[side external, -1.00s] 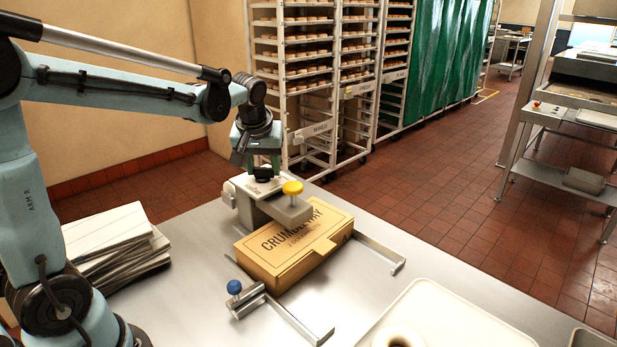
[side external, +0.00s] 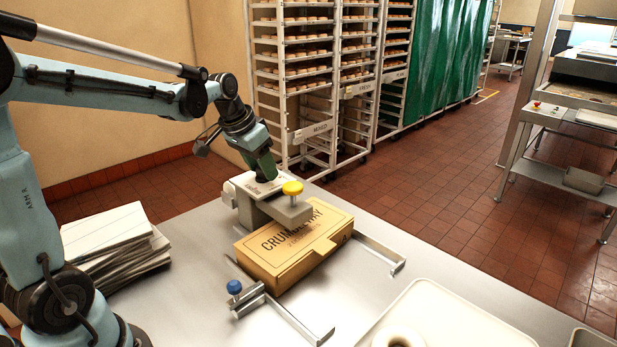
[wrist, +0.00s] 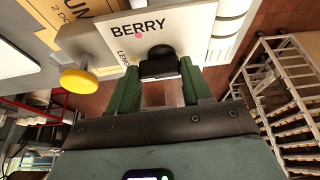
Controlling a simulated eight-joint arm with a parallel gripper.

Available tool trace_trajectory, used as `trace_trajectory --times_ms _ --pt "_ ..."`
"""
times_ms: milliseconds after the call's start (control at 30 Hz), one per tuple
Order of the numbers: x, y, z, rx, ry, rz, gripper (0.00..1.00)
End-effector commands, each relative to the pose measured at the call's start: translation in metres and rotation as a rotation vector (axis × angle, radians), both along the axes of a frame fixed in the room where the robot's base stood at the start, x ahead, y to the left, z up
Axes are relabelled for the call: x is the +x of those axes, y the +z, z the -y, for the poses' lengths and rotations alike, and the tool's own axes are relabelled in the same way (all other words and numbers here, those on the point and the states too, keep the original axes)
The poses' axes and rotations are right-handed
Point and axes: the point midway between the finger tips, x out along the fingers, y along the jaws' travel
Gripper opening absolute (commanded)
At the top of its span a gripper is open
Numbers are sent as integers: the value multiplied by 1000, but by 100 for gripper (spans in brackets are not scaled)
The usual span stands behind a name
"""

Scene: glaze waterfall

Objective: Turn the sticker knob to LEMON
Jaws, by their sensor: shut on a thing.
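The sticker knob (wrist: 160,52) is a black knob on a pale sticker machine (wrist: 180,27). In the wrist view it sits between the green fingers of my gripper (wrist: 157,78), which is shut on it. The word BERRY is printed above the knob, with a small pink dot beside it. LEMON is printed to the knob's left, turned sideways. The knob's pointer is not clear. In the side view my gripper (side external: 264,172) reaches down, tilted, onto the top of the machine (side external: 246,190), and hides most of the knob.
A yellow knob (side external: 292,188) stands on the machine's arm, over a CRUMBLEWAY box (side external: 295,250). A metal guide with a blue knob (side external: 234,287) is in front.

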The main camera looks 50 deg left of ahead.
Motion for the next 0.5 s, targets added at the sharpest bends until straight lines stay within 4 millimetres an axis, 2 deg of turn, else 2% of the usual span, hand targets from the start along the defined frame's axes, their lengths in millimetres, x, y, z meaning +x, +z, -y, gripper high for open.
trace_trajectory --times_ms 500 --pt "-1 0 0 -1 -39 -4 18"
